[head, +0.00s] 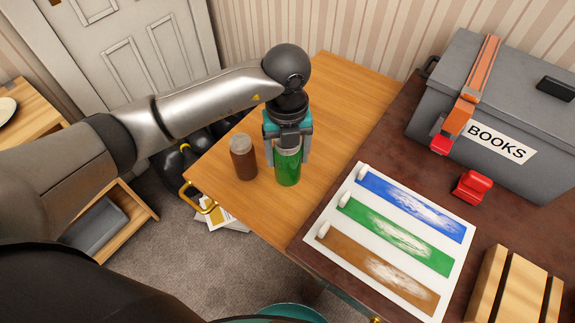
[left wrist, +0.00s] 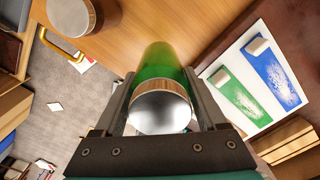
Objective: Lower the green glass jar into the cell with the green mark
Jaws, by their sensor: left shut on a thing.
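The green glass jar (head: 288,169) is upright at the wooden tabletop's front part; I cannot tell whether its base touches the wood. My left gripper (head: 287,153) comes from above and is shut on the jar's upper part. In the left wrist view, the green jar (left wrist: 163,62) with its silver lid sits between the two fingers of my left gripper (left wrist: 163,88). A white board (head: 330,237) with blue, green (head: 395,237) and brown strips lies to the right. No cell with a green mark can be made out. My right gripper is not in view.
A brown jar (head: 243,160) with a grey lid stands just left of the green jar. A grey BOOKS box (head: 440,105), a red object (head: 471,187) and a slatted wooden crate (head: 515,290) stand on the dark surface at right. The wood behind the green jar is clear.

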